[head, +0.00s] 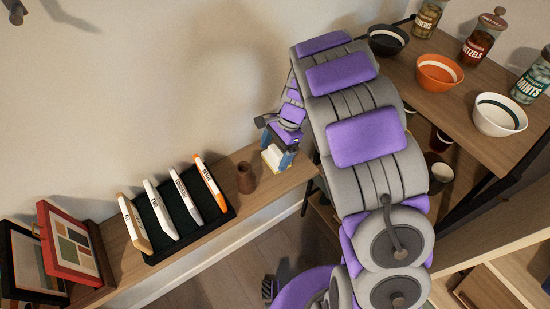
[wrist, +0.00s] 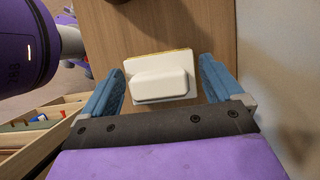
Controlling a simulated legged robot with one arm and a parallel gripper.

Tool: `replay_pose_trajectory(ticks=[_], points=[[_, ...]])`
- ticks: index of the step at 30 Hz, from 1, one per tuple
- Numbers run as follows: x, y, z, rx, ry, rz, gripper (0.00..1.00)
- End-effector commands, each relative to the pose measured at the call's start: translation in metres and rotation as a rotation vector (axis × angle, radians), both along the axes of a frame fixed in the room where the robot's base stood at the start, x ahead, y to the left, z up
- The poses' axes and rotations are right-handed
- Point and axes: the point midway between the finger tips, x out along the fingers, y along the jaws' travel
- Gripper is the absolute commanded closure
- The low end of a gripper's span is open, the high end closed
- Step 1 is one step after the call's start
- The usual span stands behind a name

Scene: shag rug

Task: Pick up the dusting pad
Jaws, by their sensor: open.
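The dusting pad (wrist: 160,79) is a white block with a raised grip and a thin yellow edge along its far side. It lies on the wooden shelf. In the head view the pad (head: 272,157) shows near the right end of the shelf, partly covered by my gripper (head: 279,148). In the wrist view my gripper (wrist: 162,85) is open, with one blue finger on each side of the pad. A gap shows between each finger and the pad. I cannot tell how high the fingertips are above the shelf.
A brown cup (head: 246,178) stands just left of the pad on the shelf (head: 218,232). A dark rack (head: 152,258) with several upright cases is farther left, then framed pictures (head: 70,245). Bowls (head: 440,72) and jars stand on the right-hand shelf. The wall is close behind.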

Motion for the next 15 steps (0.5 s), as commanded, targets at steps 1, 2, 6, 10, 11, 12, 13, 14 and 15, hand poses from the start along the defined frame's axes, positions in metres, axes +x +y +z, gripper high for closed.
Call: replay_pose_trajectory(ticks=[1,2,6,10,11,12,13,14,15], points=[[0.0004,-0.0005,0.0008,0.001,-0.001,0.0,0.06],[0.0005,-0.0007,0.0011,0.001,-0.002,-0.001,0.06],[0.0009,-0.0011,0.0016,0.002,-0.002,-0.001,0.13],[0.0009,-0.0003,0.0015,0.0,-0.002,0.0,0.26],[0.0009,-0.0001,0.0015,0.0,-0.002,0.0,0.28],[0.001,0.0002,0.0015,0.0,-0.003,0.0,0.32],[0.0009,0.0002,0.0016,0.0,-0.003,0.0,0.35],[0.0009,0.0003,0.0015,0.0,-0.003,0.0,0.38],[0.0009,0.0003,0.0015,0.0,-0.003,0.0,0.42]])
